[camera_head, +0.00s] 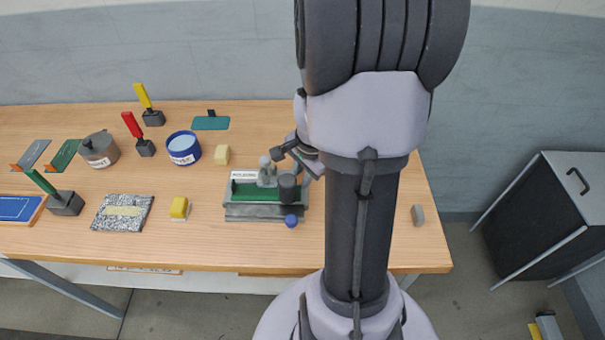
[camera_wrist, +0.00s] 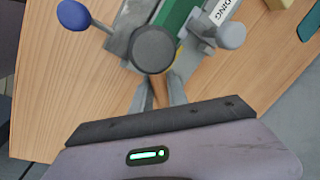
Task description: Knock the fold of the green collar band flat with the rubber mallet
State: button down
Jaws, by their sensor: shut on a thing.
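My gripper (camera_wrist: 161,90) is shut on the rubber mallet's tan handle (camera_wrist: 164,86). The mallet's dark round head (camera_wrist: 152,49) points away from my fingers; it also shows in the head view (camera_head: 288,188). It is over the right end of the grey folding jig (camera_head: 250,212). I cannot tell whether it touches the band. The green collar band (camera_head: 246,193) lies along the jig, and part of it shows in the wrist view (camera_wrist: 178,14). The mallet head and a grey clamp post (camera_head: 266,172) hide part of it. In the head view my arm partly hides my gripper.
The jig has a blue knob (camera_head: 291,221) at its front. Left of it are a yellow block (camera_head: 180,207), a cream block (camera_head: 222,154), a blue tin (camera_head: 182,147) and several handled tools. A grey block (camera_head: 418,215) sits at the right. The table front is mostly clear.

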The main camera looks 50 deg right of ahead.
jog(key=shift+r, duration=0.1)
jog(key=p+v, duration=0.2)
jog(key=v, duration=0.1)
jog(key=shift+w+d+r+p, duration=0.1)
jog(key=shift+w+r+p, duration=0.05)
jog(key=shift+w+p, duration=0.15)
jog(key=shift+f, duration=0.2)
dwell(0.3)
jog(key=b+x, duration=0.2)
jog(key=s+b+x, duration=0.1)
jog(key=b+x, duration=0.1)
jog(key=shift+w+f, duration=0.1)
jog(key=shift+f, duration=0.15)
jog(key=p+v, duration=0.2)
jog(key=w+p+v, duration=0.1)
jog(key=p+v, duration=0.1)
jog(key=v, duration=0.1)
jog(key=p+v, duration=0.2)
jog(key=shift+w+r, duration=0.25)
jog(key=shift+r, duration=0.25)
jog(key=shift+f, duration=0.1)
jog(key=shift+s+d, duration=0.1)
